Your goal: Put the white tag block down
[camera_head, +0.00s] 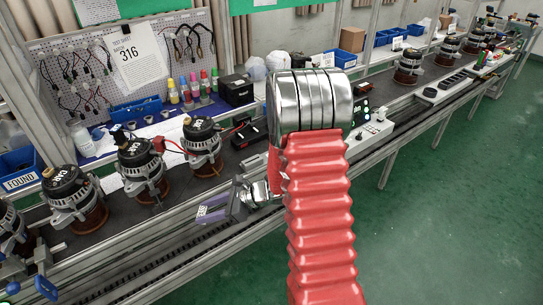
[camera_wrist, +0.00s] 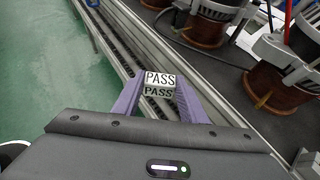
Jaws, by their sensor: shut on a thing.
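The white tag block (camera_wrist: 160,78) shows black "PASS" lettering on two faces in the wrist view. It sits between the purple fingers of my gripper (camera_wrist: 159,92), which is shut on it. In the head view my gripper (camera_head: 212,211) is over the front rail of the line, below the row of alternators. The tag block (camera_head: 201,211) shows there as a small pale patch at the fingertips. In the wrist view the metal rail and the green floor lie beyond the block. I cannot tell its exact height above the rail.
Several alternators, such as one with a black cap (camera_head: 203,143), stand on the dark line bed behind my gripper. A black box (camera_head: 236,90) and small bottles stand behind them. A white control box (camera_head: 370,132) is to the right. Green floor (camera_head: 440,210) is open in front.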

